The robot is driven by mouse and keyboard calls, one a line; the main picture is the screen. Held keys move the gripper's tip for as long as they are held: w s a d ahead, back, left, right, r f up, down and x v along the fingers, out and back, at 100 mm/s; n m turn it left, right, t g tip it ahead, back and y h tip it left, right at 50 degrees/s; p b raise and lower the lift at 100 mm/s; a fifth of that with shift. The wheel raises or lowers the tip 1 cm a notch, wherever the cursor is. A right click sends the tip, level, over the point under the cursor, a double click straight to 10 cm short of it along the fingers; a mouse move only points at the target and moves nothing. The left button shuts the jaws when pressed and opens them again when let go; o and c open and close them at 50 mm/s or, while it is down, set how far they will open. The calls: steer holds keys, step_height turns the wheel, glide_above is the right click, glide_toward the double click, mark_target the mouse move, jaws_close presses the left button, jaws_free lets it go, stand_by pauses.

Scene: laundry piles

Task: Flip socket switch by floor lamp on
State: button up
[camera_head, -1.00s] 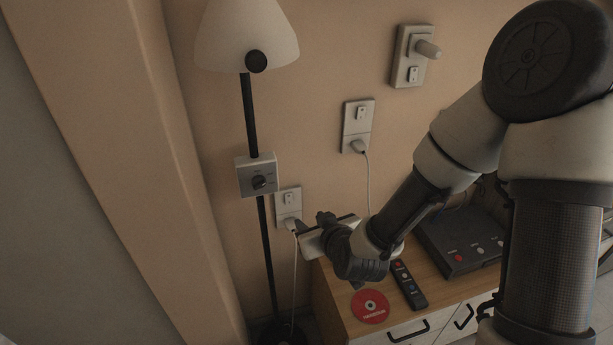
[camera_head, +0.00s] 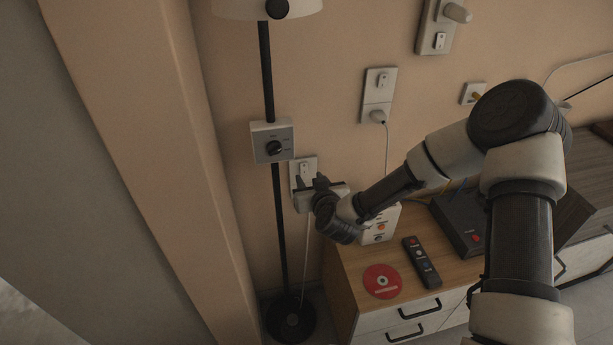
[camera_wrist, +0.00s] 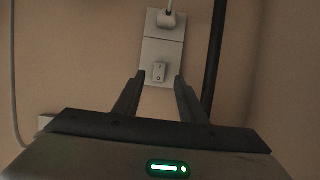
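The floor lamp (camera_head: 267,75) stands at the left of the cabinet, with a dial box (camera_head: 272,142) on its pole. Beside the pole is a wall socket plate (camera_head: 303,163), partly hidden behind my gripper (camera_head: 310,184) in the head view. In the wrist view the plate (camera_wrist: 162,49) shows with its small white rocker switch (camera_wrist: 159,71) between my two fingertips (camera_wrist: 159,78). A white plug (camera_wrist: 167,18) sits in the plate at the top of that view. My fingers are apart and empty, facing the plate. I cannot tell whether they touch it, nor the switch's position.
A second switched socket (camera_head: 378,95) with a plug and a third plate (camera_head: 436,32) are higher on the wall. The wooden cabinet (camera_head: 345,270) holds a red disc (camera_head: 382,281), a remote (camera_head: 421,262), a white box (camera_head: 382,226) and a dark device (camera_head: 462,222). A wall edge is at left.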

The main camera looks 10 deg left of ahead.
mark_target(304, 171)
steer(key=x, duration=0.5)
steer(key=shift+w, duration=0.1)
